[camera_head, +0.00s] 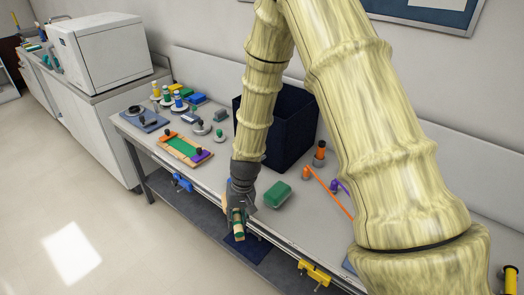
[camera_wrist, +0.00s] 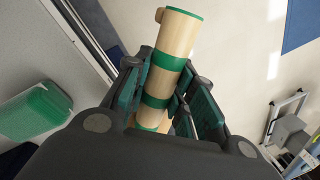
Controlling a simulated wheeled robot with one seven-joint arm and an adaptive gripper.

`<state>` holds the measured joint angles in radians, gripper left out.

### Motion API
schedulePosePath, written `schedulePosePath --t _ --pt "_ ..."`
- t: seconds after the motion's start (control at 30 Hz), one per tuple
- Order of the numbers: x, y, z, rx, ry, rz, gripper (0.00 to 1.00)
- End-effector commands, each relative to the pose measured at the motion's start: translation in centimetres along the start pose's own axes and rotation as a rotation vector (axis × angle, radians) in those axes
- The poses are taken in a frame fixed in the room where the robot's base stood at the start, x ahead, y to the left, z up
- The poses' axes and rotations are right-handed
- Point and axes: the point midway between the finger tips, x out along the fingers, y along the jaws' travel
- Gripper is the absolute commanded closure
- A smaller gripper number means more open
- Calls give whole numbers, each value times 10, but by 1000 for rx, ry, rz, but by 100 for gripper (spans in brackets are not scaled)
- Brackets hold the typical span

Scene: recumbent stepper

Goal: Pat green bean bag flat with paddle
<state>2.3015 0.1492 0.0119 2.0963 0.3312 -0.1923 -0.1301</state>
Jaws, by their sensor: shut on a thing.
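The green bean bag (camera_head: 275,194) lies on the bench top near its front edge, a plump rounded block. It also shows at the left of the wrist view (camera_wrist: 34,110). My gripper (camera_head: 239,212) hangs left of the bean bag, near the bench's front edge, and does not touch it. It is shut on a tan wooden cylinder with green bands, which looks like the paddle (camera_wrist: 168,70). The paddle's lower end shows below my gripper in the head view (camera_head: 238,232). I cannot make out a flat paddle face.
A dark open bin (camera_head: 290,125) stands behind the bean bag. A wooden tray with green and purple parts (camera_head: 184,149) lies to the left. An orange rod (camera_head: 330,190) lies to the right. Blue (camera_head: 182,182) and yellow (camera_head: 314,273) clamps sit along the front edge.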

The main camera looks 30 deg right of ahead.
Motion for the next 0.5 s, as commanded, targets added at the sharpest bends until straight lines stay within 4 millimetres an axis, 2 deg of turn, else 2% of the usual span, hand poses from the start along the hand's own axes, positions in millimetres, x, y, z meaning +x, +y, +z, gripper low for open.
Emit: schedulePosePath --t 0.03,0.2,0.4,0.5 --pt "-30 7 -10 78 18 3 100" --pt "-92 36 -42 377 63 0 100" --pt "-151 63 -66 658 106 -26 100" --pt "-169 73 -73 748 118 -38 100"
